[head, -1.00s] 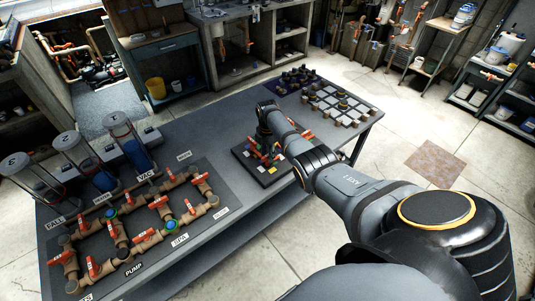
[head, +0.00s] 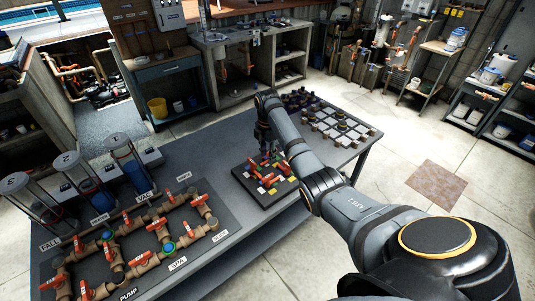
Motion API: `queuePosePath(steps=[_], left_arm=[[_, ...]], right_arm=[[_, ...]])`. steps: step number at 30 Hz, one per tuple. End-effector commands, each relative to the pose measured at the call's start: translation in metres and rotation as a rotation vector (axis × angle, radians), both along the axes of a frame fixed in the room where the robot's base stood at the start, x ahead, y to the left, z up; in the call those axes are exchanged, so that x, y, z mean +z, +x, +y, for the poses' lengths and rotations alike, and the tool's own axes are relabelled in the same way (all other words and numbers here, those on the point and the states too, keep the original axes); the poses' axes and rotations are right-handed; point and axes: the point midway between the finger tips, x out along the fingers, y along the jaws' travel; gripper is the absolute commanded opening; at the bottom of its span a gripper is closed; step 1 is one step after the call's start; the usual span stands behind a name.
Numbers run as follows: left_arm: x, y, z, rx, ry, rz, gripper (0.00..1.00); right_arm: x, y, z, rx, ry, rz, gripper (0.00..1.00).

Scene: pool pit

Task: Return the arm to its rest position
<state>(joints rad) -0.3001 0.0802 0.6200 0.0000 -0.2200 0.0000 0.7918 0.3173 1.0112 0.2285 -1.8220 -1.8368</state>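My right arm comes in from the lower right and reaches over the grey table (head: 215,170). Its dark gripper (head: 267,151) points down above the back part of a small black board (head: 262,193) that carries red-handled pieces. The fingertips are small and dark against the board, so I cannot tell whether they are open or shut or whether they touch anything. My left gripper is not in view.
A pipe panel (head: 228,217) with red-handled valves lies on the table's left part, with clear cylinders (head: 131,163) behind it. A board of pale square tiles (head: 322,127) is at the table's far right.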

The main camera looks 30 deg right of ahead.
Motion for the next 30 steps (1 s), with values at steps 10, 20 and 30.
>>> queuePosePath(steps=[10, 20, 30], left_arm=[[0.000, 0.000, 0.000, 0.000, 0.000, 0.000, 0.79], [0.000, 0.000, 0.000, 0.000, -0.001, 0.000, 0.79], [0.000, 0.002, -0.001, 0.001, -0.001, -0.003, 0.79]], right_arm=[[0.000, 0.000, 0.000, 0.000, 0.000, 0.000, 0.34], [-0.050, -0.035, 0.023, -0.219, -0.053, -0.040, 0.34], [-0.101, -0.178, 0.095, -0.952, 0.002, -0.229, 0.34]])
